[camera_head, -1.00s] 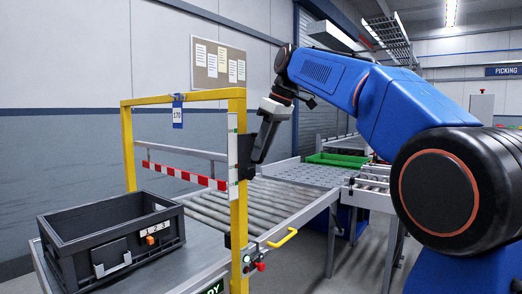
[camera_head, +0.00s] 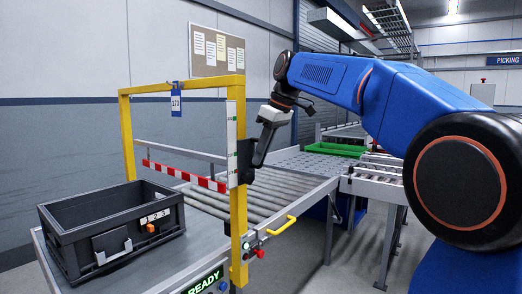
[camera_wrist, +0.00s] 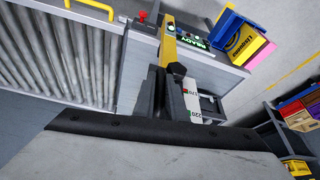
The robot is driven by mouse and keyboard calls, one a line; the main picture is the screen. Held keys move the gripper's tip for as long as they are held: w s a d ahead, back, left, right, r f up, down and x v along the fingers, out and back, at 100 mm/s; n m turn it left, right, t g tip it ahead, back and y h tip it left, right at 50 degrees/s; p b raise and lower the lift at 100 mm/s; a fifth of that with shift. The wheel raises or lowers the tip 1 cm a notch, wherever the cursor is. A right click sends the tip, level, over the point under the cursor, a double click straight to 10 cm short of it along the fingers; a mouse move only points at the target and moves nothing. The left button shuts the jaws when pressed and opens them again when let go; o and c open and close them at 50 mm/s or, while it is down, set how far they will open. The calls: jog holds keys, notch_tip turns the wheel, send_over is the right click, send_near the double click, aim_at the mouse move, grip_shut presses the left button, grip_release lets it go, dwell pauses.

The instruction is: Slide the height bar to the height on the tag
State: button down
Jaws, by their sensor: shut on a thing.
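The red-and-white striped height bar (camera_head: 185,175) spans the yellow frame (camera_head: 126,140) above the conveyor line. A blue and white tag (camera_head: 176,104) reading 170 hangs from the frame's top beam. A white scale strip (camera_head: 231,130) with coloured marks runs down the right post; part of it, with a 220 mark, shows in the wrist view (camera_wrist: 193,112). My gripper (camera_head: 245,165) is at the right post, beside the bar's right end, shut on the dark slider part there. Its fingers (camera_wrist: 163,92) hide most of that grip. I cannot read which mark the bar is at.
A black crate (camera_head: 70,238) labelled 1 2 3 stands left, in front of the frame. The roller conveyor (camera_head: 277,190) runs behind it. A green READY display (camera_head: 203,281), red knob (camera_head: 260,253) and yellow handle (camera_head: 282,226) sit near the right post's base.

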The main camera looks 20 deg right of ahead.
jog(key=c, duration=1.8)
grip_release()
jog(key=v, duration=1.7)
jog(key=shift+d+r, duration=0.15)
jog(key=shift+s, duration=0.15)
jog(key=s+d+f+m+h, duration=0.1)
jog(key=s+f+m, duration=0.2)
jog(key=s+f, duration=0.6)
jog(key=s+f+m+t+h, duration=0.1)
jog(key=s+f+m, duration=0.2)
jog(key=s+f, duration=0.7)
jog(key=s+d+f+m+h, duration=0.1)
jog(key=s+f, duration=0.9)
jog(key=f, duration=2)
jog(key=shift+s+d+m+t, duration=0.1)
jog(key=shift+d+m+t, duration=0.1)
jog(key=shift+m, duration=0.4)
jog(key=shift+s+d+m+t, duration=0.1)
jog(key=shift+m+t, duration=0.1)
jog(key=shift+m, duration=0.4)
